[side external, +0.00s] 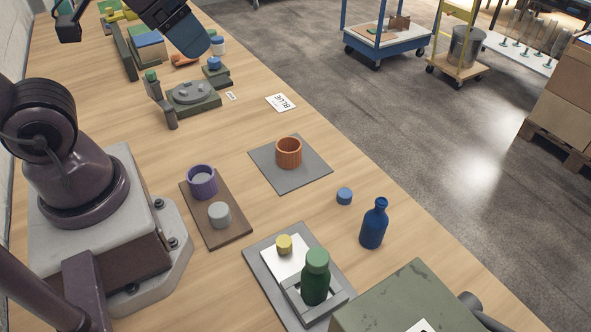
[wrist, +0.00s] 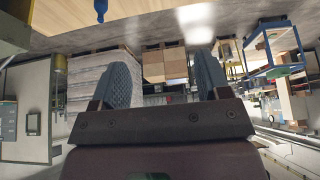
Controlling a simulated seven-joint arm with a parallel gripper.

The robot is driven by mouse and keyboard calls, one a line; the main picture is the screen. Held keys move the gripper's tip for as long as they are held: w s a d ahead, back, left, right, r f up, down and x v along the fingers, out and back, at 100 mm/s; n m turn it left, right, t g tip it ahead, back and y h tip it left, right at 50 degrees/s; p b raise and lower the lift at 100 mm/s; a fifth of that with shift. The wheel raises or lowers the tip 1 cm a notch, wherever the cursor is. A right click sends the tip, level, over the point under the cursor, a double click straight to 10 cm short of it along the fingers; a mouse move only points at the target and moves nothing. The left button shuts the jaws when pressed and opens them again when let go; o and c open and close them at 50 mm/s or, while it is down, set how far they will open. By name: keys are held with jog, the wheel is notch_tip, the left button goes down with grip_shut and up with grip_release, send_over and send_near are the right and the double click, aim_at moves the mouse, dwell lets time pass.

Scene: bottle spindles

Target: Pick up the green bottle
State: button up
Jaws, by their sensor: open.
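The green bottle (side external: 315,284), dark with a lighter green cap, stands upright in a grey holder (side external: 338,301) on a grey mat at the front of the table in the side external view. My gripper (wrist: 165,75) shows two blue-grey textured fingers spread wide in the wrist view, with nothing between them. Part of my gripper (side external: 188,34) also shows at the top edge of the side external view, high up and far from the green bottle. The green bottle is not visible in the wrist view.
A blue bottle (side external: 374,224) stands right of the green one; it also shows in the wrist view (wrist: 100,9). A green box (side external: 398,300) stands close to the green bottle's right. Nearby are a yellow cap (side external: 284,243), blue cap (side external: 344,196), orange cup (side external: 288,152) and purple cup (side external: 202,182).

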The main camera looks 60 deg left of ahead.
jog(key=m+g, duration=0.6)
jog(key=m, duration=1.7)
send_over(318, 257)
notch_tip(318, 257, down, 13)
jog(key=shift+f, duration=0.15)
notch_tip(318, 257, down, 13)
jog(key=shift+r, duration=0.15)
jog(key=shift+c, duration=0.5)
